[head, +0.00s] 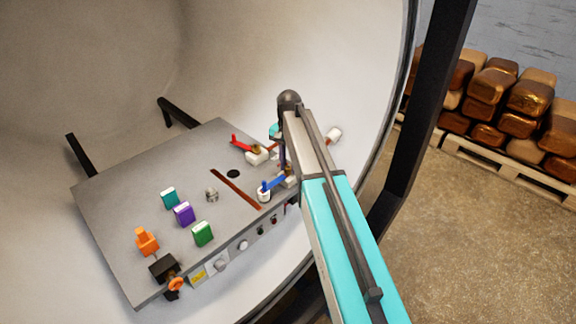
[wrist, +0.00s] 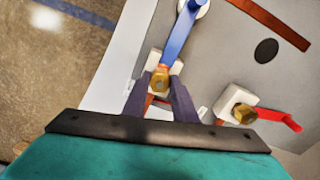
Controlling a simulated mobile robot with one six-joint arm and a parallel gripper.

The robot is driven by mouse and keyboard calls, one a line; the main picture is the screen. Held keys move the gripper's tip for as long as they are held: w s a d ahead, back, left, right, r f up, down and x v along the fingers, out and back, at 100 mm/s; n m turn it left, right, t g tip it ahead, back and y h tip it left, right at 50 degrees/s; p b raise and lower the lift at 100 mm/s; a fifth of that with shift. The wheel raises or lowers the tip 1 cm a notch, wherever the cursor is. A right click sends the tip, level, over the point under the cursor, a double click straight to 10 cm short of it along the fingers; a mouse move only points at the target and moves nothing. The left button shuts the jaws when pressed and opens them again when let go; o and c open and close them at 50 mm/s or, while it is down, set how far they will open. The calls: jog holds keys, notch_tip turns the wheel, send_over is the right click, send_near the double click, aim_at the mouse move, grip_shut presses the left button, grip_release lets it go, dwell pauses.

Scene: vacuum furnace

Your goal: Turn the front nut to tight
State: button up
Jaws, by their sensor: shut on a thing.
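The front nut (wrist: 160,79) is brass and sits on a white block beside the blue lever (wrist: 179,36). In the wrist view my gripper (wrist: 161,84) has its two dark fingers shut on this nut, one on each side. In the head view my gripper (head: 283,165) reaches down at the plate's right edge, and the nut is mostly hidden there. The blue lever (head: 272,184) runs from near the fingers to a white round post (head: 264,195).
A second brass nut (wrist: 244,114) with a red lever (wrist: 281,119) is close by. The grey plate (head: 130,190) also carries orange, teal, purple and green pieces and a red-brown strip (head: 235,188). The curved furnace wall (head: 230,60) surrounds it. Pallets of brown blocks stand outside at right.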

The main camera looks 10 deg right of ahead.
aim_at(289, 167)
jog(key=shift+s+m, duration=0.1)
jog(key=shift+m, duration=1.2)
jog(key=o, duration=1)
jog(key=shift+o, duration=0.2)
jog(key=shift+r, duration=0.15)
jog(key=shift+r+b, duration=0.35)
jog(key=shift+r, duration=0.45)
notch_tip(289, 167, up, 12)
jog(key=b, duration=0.2)
jog(key=shift+b, duration=0.3)
jog(key=shift+f, duration=0.1)
